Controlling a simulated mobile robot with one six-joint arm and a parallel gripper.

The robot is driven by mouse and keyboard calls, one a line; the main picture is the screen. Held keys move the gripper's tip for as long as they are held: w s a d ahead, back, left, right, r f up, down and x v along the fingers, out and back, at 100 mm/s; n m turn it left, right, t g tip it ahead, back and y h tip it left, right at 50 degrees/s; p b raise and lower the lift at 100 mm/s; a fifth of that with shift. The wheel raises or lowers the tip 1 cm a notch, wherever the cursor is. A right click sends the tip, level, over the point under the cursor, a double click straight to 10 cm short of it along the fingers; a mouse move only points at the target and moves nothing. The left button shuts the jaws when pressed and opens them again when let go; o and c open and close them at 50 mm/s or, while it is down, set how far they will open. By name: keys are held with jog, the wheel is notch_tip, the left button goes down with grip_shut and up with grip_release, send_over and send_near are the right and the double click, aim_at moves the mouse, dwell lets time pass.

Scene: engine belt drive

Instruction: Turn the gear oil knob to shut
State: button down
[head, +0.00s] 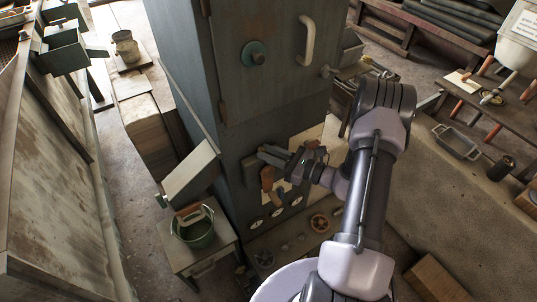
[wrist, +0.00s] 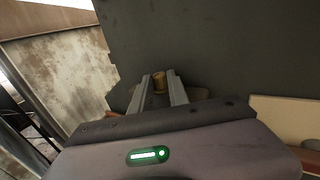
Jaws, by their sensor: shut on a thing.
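My gripper (head: 273,154) reaches to the front of the dark green cabinet (head: 245,110) from the right. In the wrist view my gripper (wrist: 160,80) has its two fingers around a small brass-coloured cylinder (wrist: 159,82), which I take to be part of the gear oil knob. A dull brown part shows behind the fingers. In the head view the fingers and wrist hide the held part. A brown-orange handle (head: 267,178) shows just below the fingers, with a tan one under it. No label is readable, and I cannot tell the knob's setting.
Several round gauges (head: 257,225) sit low on the cabinet front. A teal round knob (head: 254,53) and a pale handle (head: 308,40) are on its upper door. A small table with a green bucket (head: 194,228) stands at left. A bench (head: 480,95) stands at right.

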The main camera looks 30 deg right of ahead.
dwell(0.4)
jog(key=c, duration=1.3)
grip_release()
jog(key=shift+o, duration=0.2)
